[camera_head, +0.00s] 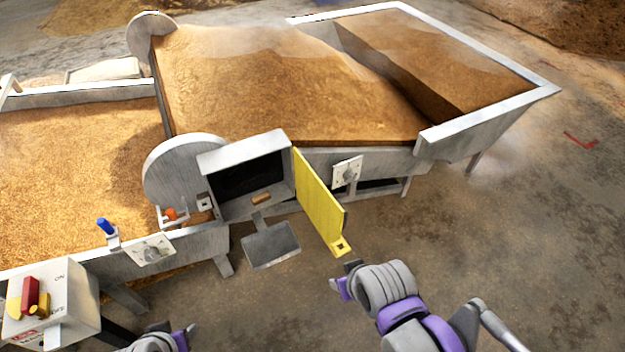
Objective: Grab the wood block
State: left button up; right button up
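A small brown wood block (262,198) lies on the floor of an open grey metal box, near its front edge. The box (228,163) is fixed to the front of the grain machine, and its inside is dark. Its yellow door (318,204) stands open to the right. My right gripper (345,281) is in front of the door's lower end, below and to the right of the block and apart from it. My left gripper (190,333) is at the bottom edge, well below the box and partly cut off. I cannot make out the finger gap of either gripper.
A grey flat plate (270,244) sticks out below the box. A control box (50,306) with a red and yellow switch stands at lower left. An orange-handled part (171,214) and a blue handle (104,226) are left of the box. The concrete floor at right is clear.

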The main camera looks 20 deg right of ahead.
aim_at(263, 197)
jog(key=k+l+u, duration=0.15)
jog(key=l, duration=0.3)
jog(key=l+u, duration=0.1)
jog(key=l, duration=0.35)
jog(key=k+l+u, duration=0.15)
jog(key=l, duration=0.25)
jog(key=k+l+u, duration=0.1)
jog(key=l, duration=0.3)
jog(key=k+l+u, duration=0.15)
jog(key=k+l, duration=0.15)
jog(key=k+l+u, duration=0.1)
jog(key=l, duration=0.4)
jog(key=i+j+z, duration=0.1)
jog(key=i+j, duration=0.35)
jog(key=j, duration=0.3)
jog(key=i+j+z, duration=0.15)
jog(key=j, duration=0.25)
jog(key=i+j, duration=0.25)
jog(key=j, duration=0.15)
jog(key=i+j+z, duration=0.15)
jog(key=j, duration=0.25)
jog(key=i+j, duration=0.25)
jog(key=j, duration=0.2)
jog(key=i+j+z, duration=0.15)
jog(key=j, duration=0.25)
jog(key=i+j+z, duration=0.1)
jog(key=j, duration=0.35)
jog(key=i, duration=0.05)
